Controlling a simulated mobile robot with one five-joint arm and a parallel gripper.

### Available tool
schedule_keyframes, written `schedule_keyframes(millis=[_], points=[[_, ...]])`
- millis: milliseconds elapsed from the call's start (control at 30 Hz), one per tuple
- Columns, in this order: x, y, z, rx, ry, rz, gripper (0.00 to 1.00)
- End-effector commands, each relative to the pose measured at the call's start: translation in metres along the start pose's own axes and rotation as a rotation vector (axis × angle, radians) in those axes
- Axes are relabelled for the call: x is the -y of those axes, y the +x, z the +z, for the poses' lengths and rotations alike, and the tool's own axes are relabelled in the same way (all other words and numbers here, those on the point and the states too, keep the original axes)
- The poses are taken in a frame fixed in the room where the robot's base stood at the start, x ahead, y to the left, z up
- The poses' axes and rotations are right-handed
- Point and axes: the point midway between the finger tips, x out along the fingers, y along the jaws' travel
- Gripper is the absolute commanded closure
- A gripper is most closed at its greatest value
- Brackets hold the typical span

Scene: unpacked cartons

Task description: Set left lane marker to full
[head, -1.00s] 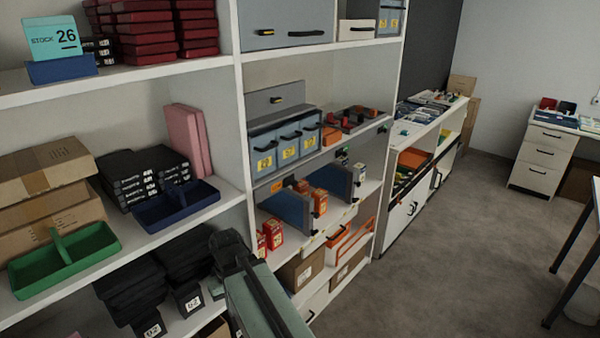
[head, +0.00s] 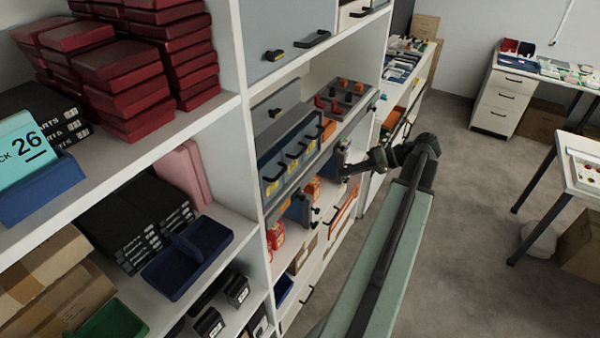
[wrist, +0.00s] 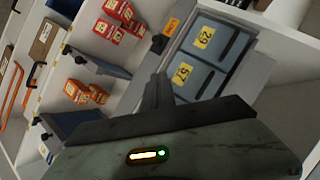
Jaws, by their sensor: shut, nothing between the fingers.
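My gripper (head: 350,170) is shut and empty, held out in front of the middle shelf unit; its fingers also show in the wrist view (wrist: 158,95). Below the blue bins, a lane shelf holds orange-red boxes (wrist: 123,14) between blue dividers (wrist: 92,62). Small black knobs (wrist: 160,43) show along the shelf front, and an orange tag (wrist: 171,27) sits on the edge by one. I cannot tell which of these is the left lane marker, nor its setting. In the head view my arm and gripper cover part of this area.
Blue bins (head: 285,160) with yellow labels stand just above the lanes, close to my fingers in the wrist view. Shelves with dark red boxes (head: 115,72) fill the left. Grey floor (head: 465,170) is open at right.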

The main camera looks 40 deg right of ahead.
Motion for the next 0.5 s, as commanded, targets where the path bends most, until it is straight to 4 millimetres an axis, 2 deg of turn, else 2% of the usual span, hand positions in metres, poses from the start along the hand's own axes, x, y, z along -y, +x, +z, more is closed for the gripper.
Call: schedule_keyframes(millis=[333,500], points=[[0.000,0.001,0.000,-0.002,-0.004,-0.004,1.00],[-0.002,0.022,0.002,0.001,-0.006,-0.005,1.00]])
